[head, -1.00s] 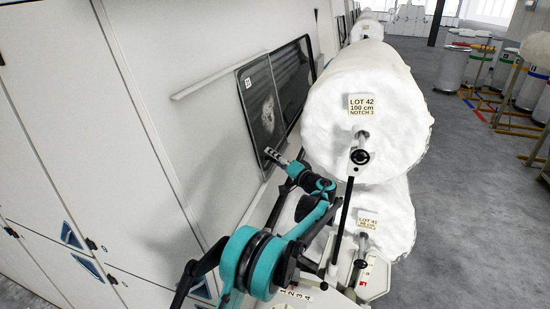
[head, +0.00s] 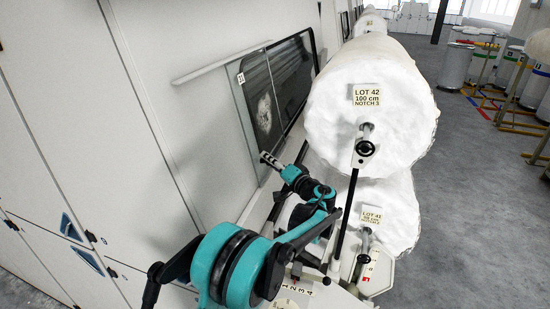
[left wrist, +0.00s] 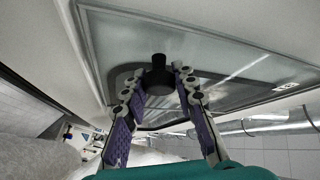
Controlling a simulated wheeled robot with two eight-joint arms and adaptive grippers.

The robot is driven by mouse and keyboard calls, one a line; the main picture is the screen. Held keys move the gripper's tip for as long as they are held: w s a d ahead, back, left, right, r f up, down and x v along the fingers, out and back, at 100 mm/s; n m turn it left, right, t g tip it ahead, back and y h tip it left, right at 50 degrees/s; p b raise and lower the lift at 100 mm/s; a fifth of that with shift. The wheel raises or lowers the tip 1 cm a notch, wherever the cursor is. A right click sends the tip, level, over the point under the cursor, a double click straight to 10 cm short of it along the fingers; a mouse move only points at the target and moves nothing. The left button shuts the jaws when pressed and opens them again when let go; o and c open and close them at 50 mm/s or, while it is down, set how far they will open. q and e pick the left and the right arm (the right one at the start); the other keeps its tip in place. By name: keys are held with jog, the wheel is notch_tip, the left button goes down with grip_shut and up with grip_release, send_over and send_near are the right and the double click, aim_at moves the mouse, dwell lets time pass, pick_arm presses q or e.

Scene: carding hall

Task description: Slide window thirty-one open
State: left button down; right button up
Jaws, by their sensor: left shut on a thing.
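Window thirty-one (head: 244,108) is a sliding glass pane in the pale machine wall, with a small "31" label at its upper left corner. Its left strip stands over the pale wall, past the dark framed opening (head: 296,75), and the rest still overlaps the opening. My left gripper (head: 265,159) is at the pane's lower left part. In the left wrist view its fingers are shut on a black knob (left wrist: 158,76) on the glass pane (left wrist: 110,45). The head view does not show the knob clearly. My right gripper is in neither view.
A big white roll labelled lot 42 (head: 330,110) stands close right of the window, above a lot 41 roll (head: 400,205). A thin rail (head: 215,66) runs along the wall left of the window, with clear wall below.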

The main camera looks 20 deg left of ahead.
pick_arm(q)
jog(key=s+b, duration=0.2)
jog(key=s, duration=1.6)
jog(key=shift+s+a, duration=0.25)
jog(key=shift+s, duration=0.1)
jog(key=c, duration=1.5)
grip_release()
jog(key=o, duration=0.3)
jog(key=shift+d, duration=0.1)
jog(key=shift+w+d, duration=0.1)
jog(key=v, duration=1.2)
